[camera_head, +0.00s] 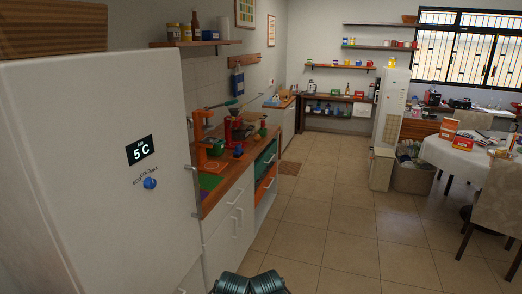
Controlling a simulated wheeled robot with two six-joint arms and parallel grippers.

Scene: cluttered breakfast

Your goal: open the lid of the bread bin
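I cannot identify the bread bin for certain in the head view. A brown, ribbed wooden object (55,30) sits on top of the tall white fridge (85,170) at the left. The frame cuts it off, and I cannot tell whether it is the bread bin or has a lid. Neither of my grippers shows; only teal parts that look like my own body appear at the bottom edge.
A wooden counter (222,190) with red and green items runs beyond the fridge, under a wall shelf (195,43). A white bin (381,169) and a basket (411,178) stand near a white-covered table (462,165). The tiled floor (330,220) between is clear.

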